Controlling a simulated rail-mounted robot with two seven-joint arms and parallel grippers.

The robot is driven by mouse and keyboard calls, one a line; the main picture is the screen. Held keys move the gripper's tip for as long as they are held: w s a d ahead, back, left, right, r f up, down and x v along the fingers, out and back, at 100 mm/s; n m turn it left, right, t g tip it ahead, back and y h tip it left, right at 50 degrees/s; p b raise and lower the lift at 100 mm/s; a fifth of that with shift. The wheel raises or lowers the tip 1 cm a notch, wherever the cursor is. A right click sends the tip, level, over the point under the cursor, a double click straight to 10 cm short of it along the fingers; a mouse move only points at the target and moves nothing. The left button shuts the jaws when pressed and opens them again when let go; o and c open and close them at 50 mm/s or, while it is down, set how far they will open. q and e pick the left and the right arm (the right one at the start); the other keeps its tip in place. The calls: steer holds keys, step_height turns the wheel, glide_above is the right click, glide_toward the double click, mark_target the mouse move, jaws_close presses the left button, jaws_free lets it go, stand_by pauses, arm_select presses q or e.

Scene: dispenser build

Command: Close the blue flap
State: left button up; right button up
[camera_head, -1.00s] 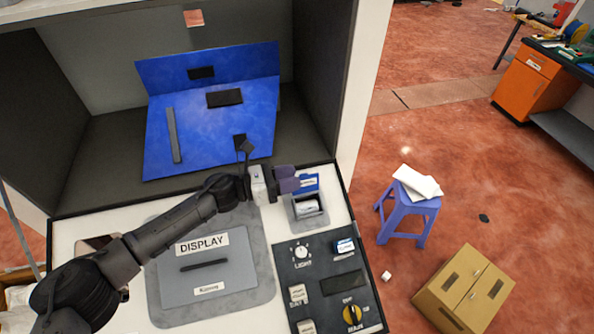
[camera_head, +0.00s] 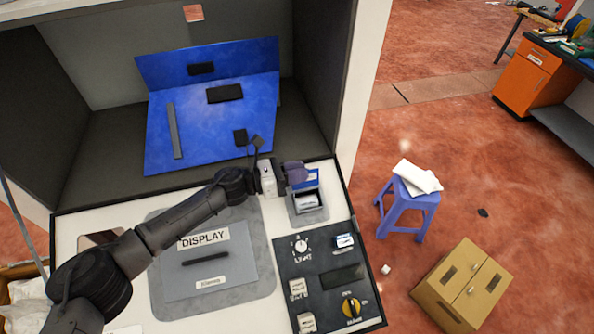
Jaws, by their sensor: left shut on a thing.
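The small blue flap (camera_head: 313,178) stands raised at the back edge of a grey recess (camera_head: 307,203) in the white console top. A white piece with a label shows in the recess. My left gripper (camera_head: 297,174), with purplish fingers, reaches in from the left and is shut on the flap's left side. The fingers cover part of the flap, so the exact contact is hidden. My right gripper is out of view.
A black panel (camera_head: 325,272) with knobs and switches lies in front of the recess. A grey DISPLAY plate (camera_head: 208,273) is to its left. A large blue folded panel (camera_head: 205,130) stands in the cabinet behind. A blue stool (camera_head: 407,205) stands on the floor to the right.

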arm_select(q)
steer(key=shift+f+b, duration=0.15)
steer(key=shift+b, duration=0.35)
jaws_close()
steer(key=s+m+b, duration=0.1)
steer(key=m+b, duration=0.1)
steer(key=b, duration=0.2)
steer(key=s+m+b, duration=0.1)
steer(key=m+b, duration=0.2)
steer(key=b, duration=0.2)
steer(key=shift+s+d, duration=0.15)
steer(key=shift+s+r+m+b, duration=0.2)
steer(key=shift+s+m+b, duration=0.15)
steer(key=shift+m+b, duration=0.9)
steer(key=o, duration=0.7)
jaws_free()
steer(key=shift+d+r, duration=0.1)
steer(key=s+a+b, duration=0.2)
steer(key=a+b, duration=0.2)
steer(key=a, duration=0.9)
steer(key=shift+s+a, duration=0.3)
steer(key=shift+s, duration=0.05)
